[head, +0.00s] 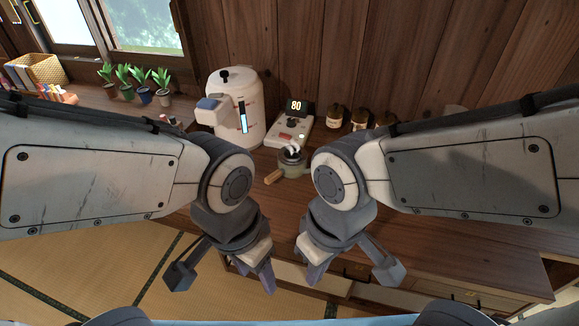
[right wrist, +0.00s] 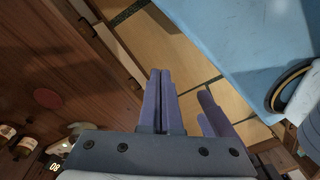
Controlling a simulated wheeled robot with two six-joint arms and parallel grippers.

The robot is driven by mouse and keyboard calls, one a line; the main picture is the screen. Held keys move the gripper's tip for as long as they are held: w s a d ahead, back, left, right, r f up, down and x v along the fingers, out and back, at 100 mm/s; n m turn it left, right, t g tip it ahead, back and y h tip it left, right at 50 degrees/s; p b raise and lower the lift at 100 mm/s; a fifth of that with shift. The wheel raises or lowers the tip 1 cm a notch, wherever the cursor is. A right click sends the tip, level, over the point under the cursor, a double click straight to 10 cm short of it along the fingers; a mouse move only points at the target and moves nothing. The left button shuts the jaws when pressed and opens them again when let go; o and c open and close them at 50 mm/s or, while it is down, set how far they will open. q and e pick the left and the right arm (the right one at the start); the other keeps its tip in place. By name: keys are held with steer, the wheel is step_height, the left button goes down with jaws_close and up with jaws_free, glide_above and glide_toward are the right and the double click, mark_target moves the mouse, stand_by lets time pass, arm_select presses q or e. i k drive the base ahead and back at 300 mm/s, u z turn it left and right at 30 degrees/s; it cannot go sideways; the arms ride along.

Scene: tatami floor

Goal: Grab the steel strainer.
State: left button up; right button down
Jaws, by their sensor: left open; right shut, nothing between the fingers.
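I cannot pick out a steel strainer for certain in either view. A small dark pot (head: 291,165) with a wooden handle stands on the counter between my arms, with something pale at its top that I cannot make out. My left gripper (head: 256,270) is open and empty in front of the counter's edge. My right gripper (head: 316,270) is shut and empty just to its right. Its closed purple fingers (right wrist: 158,100) fill the middle of the right wrist view, with my left gripper's fingers (right wrist: 215,115) beside them.
A white water dispenser (head: 235,95), a device reading 80 (head: 292,128) and several brown-lidded jars (head: 335,117) stand along the back of the counter (head: 430,245). Potted plants (head: 140,83) and a wicker basket (head: 36,70) are at the left. My arms hide parts of the counter.

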mark_target(288, 153)
steer(key=z, duration=0.45)
steer(key=i, duration=1)
steer(key=u, duration=0.6)
